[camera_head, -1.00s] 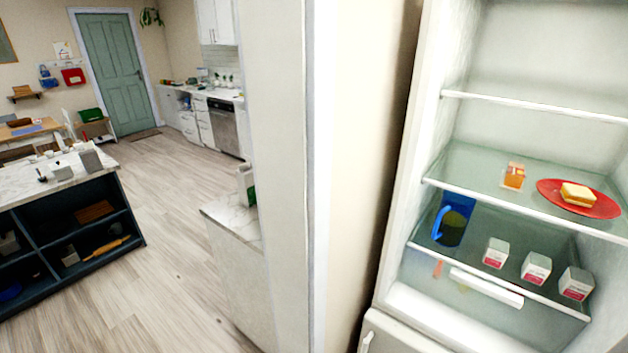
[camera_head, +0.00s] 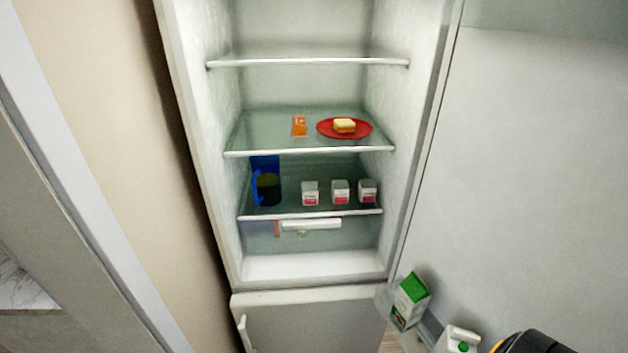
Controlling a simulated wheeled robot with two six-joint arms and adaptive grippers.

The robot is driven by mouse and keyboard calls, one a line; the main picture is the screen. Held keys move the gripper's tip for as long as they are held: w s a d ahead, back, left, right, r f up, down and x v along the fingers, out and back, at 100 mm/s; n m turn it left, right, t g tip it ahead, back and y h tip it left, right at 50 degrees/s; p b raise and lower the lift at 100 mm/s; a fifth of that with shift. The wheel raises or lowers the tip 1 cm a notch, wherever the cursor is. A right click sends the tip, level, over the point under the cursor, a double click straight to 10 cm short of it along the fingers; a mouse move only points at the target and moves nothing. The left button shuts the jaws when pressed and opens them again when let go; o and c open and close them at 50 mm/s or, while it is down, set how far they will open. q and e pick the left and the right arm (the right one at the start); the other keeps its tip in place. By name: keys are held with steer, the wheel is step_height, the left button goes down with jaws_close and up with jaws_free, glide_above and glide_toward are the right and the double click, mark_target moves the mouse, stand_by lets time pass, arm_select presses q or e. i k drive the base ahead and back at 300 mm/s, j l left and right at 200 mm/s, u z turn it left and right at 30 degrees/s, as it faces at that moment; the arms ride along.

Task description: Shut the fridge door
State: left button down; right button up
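The fridge (camera_head: 310,266) stands open in the middle of the view, its shelves facing me. Its door (camera_head: 525,170) is swung wide open on the right, with its pale inner face showing. The door's hinge side meets the right edge of the fridge body. A door shelf low down holds a green and white carton (camera_head: 411,298) and a white bottle (camera_head: 458,340), cut off by the bottom edge. The door's outer edge is out of view. No fingers of my left or right gripper show.
Inside are a blue jug (camera_head: 266,188), several small white cartons, an orange item (camera_head: 299,126) and a red plate (camera_head: 361,134) with food. A closed lower compartment (camera_head: 310,325) sits below. A wall (camera_head: 95,110) runs close on the left. A rounded black and yellow shape is cut off at bottom right.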

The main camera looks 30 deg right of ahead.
mark_target(516, 218)
steer(key=k+z, duration=0.15)
steer(key=z, duration=2.6)
steer(key=i, duration=0.05)
